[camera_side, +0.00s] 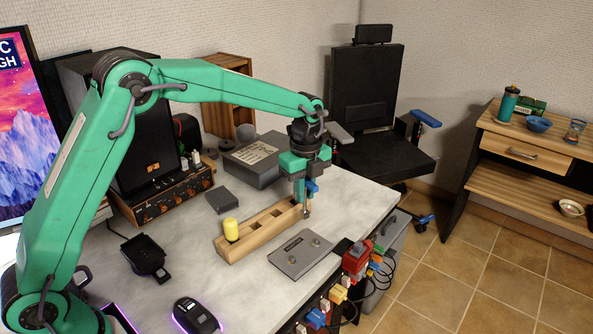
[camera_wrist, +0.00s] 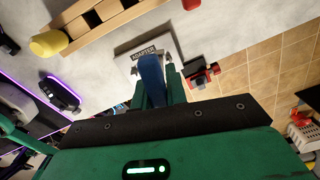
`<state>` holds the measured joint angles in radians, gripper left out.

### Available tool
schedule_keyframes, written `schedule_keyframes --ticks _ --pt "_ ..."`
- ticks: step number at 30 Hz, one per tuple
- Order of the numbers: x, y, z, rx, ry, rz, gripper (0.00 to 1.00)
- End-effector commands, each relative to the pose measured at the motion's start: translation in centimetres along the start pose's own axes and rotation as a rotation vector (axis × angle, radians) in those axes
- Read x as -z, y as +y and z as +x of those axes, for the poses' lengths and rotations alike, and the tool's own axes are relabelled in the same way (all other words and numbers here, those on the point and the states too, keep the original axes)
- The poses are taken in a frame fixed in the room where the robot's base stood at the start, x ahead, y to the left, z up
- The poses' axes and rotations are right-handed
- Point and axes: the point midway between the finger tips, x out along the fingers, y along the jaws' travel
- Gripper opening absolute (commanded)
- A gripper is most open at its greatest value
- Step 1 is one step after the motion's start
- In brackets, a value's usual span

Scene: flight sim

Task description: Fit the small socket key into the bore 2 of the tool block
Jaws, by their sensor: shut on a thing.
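The tool block (camera_side: 262,236) is a long wooden bar with openings in its top, lying on the grey desk; it also shows at the top left of the wrist view (camera_wrist: 110,22). A yellow-handled piece (camera_side: 231,229) stands upright at its left end. My gripper (camera_side: 306,187) is shut on the small socket key, whose blue handle (camera_side: 312,186) shows between the jaws and also in the wrist view (camera_wrist: 152,72). Its metal shaft points down beside the block's right end in the side view. The tip's depth, and whether it touches the block, cannot be told.
A grey plate (camera_side: 300,255) lies in front of the block, labelled ADAPTER in the wrist view. Red and yellow connectors (camera_side: 355,258) with cables line the desk's right edge. A grey box (camera_side: 255,160) and a small dark box (camera_side: 222,201) stand behind. Bare desk lies to the right.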

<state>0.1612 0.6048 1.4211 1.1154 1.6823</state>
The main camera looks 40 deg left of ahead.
Motion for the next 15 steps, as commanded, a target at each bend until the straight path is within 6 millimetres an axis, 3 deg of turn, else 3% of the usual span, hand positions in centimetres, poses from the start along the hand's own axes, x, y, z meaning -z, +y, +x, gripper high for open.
schedule_keyframes --ticks 3,9,15 --pt "-3.0 0.8 -1.0 0.002 0.000 -0.058 0.00" --pt "-7.0 2.2 -2.3 0.001 0.000 -0.140 0.00" --pt "-8.7 3.0 -2.9 0.000 0.000 -0.176 0.00"
